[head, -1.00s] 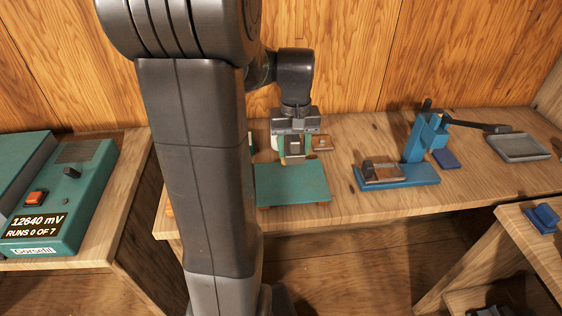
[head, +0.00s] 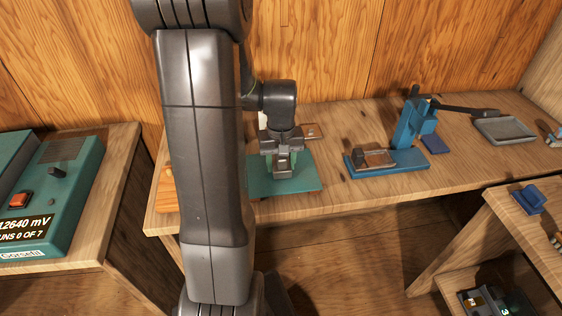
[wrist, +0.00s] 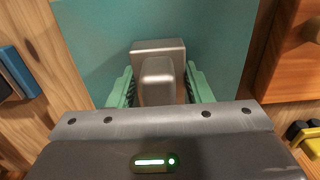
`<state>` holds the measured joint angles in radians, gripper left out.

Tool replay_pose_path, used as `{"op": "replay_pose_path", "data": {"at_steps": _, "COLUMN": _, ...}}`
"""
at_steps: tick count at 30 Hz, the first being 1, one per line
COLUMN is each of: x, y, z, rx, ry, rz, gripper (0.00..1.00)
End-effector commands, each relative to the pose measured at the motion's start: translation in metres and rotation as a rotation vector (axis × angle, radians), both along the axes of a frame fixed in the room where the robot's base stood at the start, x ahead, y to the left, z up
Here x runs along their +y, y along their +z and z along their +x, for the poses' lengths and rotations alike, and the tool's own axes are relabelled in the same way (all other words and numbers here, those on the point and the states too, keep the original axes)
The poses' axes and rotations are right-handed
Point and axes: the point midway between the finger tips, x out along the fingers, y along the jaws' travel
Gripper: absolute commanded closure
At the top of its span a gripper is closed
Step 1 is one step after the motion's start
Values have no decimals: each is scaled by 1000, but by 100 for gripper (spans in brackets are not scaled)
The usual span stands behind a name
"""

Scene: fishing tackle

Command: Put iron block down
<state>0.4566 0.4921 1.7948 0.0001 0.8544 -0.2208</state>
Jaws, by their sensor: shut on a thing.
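The iron block (wrist: 158,50) is a grey metal block with a raised, rounded grip on top. In the wrist view my gripper (wrist: 157,88) has its green fingers closed on either side of that grip. The block is over the teal mat (wrist: 90,30), and I cannot tell whether it touches the mat. In the head view my gripper (head: 281,170) is over the teal mat (head: 305,184), pointing down, with the iron block (head: 281,168) small and partly hidden between its fingers.
A blue press (head: 410,135) with a long dark lever stands to the right on the bench. A grey tray (head: 505,130) lies beyond it. A small brown plate (head: 312,131) lies behind the mat. A teal meter box (head: 60,190) is on the left table.

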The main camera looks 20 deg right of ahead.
Motion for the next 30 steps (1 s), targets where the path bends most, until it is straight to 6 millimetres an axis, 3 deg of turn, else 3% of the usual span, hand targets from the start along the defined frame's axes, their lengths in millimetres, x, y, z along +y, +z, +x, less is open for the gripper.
{"op": "replay_pose_path", "data": {"at_steps": 7, "x": 0, "y": -4, "z": 0, "rx": -1, "ry": 0, "rz": 0, "gripper": 92}}
{"op": "replay_pose_path", "data": {"at_steps": 8, "x": 0, "y": -3, "z": 0, "rx": 0, "ry": 0, "rz": 0, "gripper": 49}}
{"op": "replay_pose_path", "data": {"at_steps": 10, "x": 0, "y": -3, "z": 0, "rx": 0, "ry": 0, "rz": 0, "gripper": 35}}
{"op": "replay_pose_path", "data": {"at_steps": 11, "x": 0, "y": -3, "z": 0, "rx": 0, "ry": 0, "rz": 0, "gripper": 33}}
{"op": "replay_pose_path", "data": {"at_steps": 23, "x": 0, "y": 7, "z": 1, "rx": -3, "ry": 0, "rz": -2, "gripper": 33}}
{"op": "replay_pose_path", "data": {"at_steps": 30, "x": -1, "y": 54, "z": 1, "rx": -6, "ry": 0, "rz": -2, "gripper": 33}}
